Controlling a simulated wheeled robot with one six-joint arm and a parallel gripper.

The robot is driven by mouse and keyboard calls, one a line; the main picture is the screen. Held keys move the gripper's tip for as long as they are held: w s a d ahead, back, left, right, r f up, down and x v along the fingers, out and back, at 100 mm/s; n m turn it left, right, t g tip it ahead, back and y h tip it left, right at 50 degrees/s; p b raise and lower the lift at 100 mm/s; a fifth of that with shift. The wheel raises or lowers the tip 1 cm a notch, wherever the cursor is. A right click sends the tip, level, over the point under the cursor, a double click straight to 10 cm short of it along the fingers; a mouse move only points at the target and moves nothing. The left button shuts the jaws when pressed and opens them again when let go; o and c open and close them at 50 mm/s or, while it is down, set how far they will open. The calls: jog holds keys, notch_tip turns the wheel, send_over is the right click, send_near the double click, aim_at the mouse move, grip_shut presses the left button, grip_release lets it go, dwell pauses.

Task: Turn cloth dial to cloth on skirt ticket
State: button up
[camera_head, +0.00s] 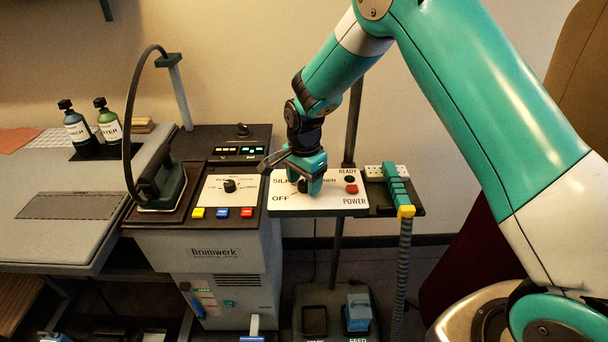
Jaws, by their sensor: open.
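My gripper (308,187) is open and points down over a white control panel (325,202) right of the centre. The panel carries the words SILK, OFF, READY and POWER, and another word partly hidden by my gripper. A dark round knob (302,186) on this panel, seemingly the cloth dial, shows in part at my fingertips. I cannot tell whether the fingers touch it or where its pointer stands. I cannot make out a skirt ticket with a readable cloth name.
Left of the panel, a Brumwerk unit (213,253) has another dial (229,186) and yellow, blue and red buttons. An iron (160,187) stands on its left side. A red button (351,189) and a teal ribbed part (396,184) lie close to my gripper's right.

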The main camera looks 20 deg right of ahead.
aim_at(304, 183)
notch_tip(304, 183, up, 17)
jog(key=b, duration=0.2)
jog(key=shift+r, duration=0.2)
jog(key=s+a+r+n+y, duration=0.1)
jog(key=s+a+n+y, duration=0.1)
jog(key=s+n, duration=0.8)
jog(key=s+a+r+n+y, duration=0.1)
jog(key=s+n, duration=0.8)
jog(key=s, duration=1.2)
jog(key=shift+a+r+n+y, duration=0.2)
jog(key=shift+a+n+y, duration=0.2)
jog(key=shift+a+y, duration=0.3)
dwell(0.7)
